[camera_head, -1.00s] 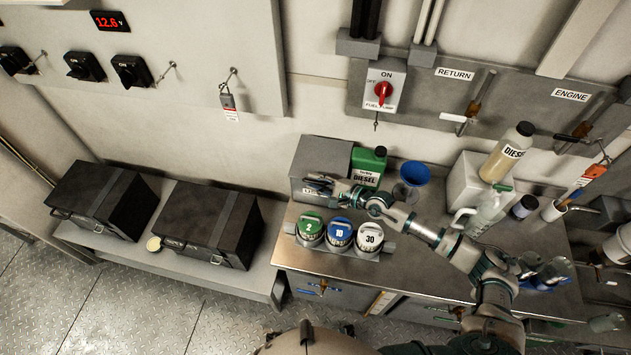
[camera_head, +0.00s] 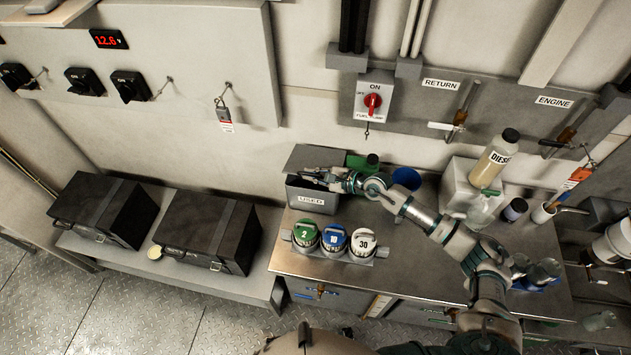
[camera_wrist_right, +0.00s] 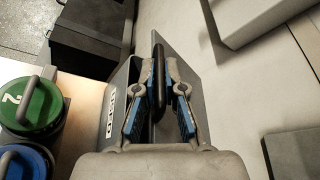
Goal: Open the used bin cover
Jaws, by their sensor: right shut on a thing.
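The grey used bin (camera_head: 311,200), labelled USED, stands on the steel bench against the wall, behind the row of round caps. Its grey cover (camera_head: 312,157) is tilted up at the back, with a dark gap between it and the bin front. My right gripper (camera_head: 308,177) is at the cover. In the right wrist view, the right fingers (camera_wrist_right: 158,100) are shut on a black bar handle (camera_wrist_right: 159,70) on the cover (camera_wrist_right: 184,82); the bin's label side (camera_wrist_right: 113,110) shows on the left. The bin's inside is mostly hidden. My left gripper is out of view.
Green, blue and white caps (camera_head: 335,239) sit in front of the bin. Black boxes (camera_head: 207,230) lie on the left shelf.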

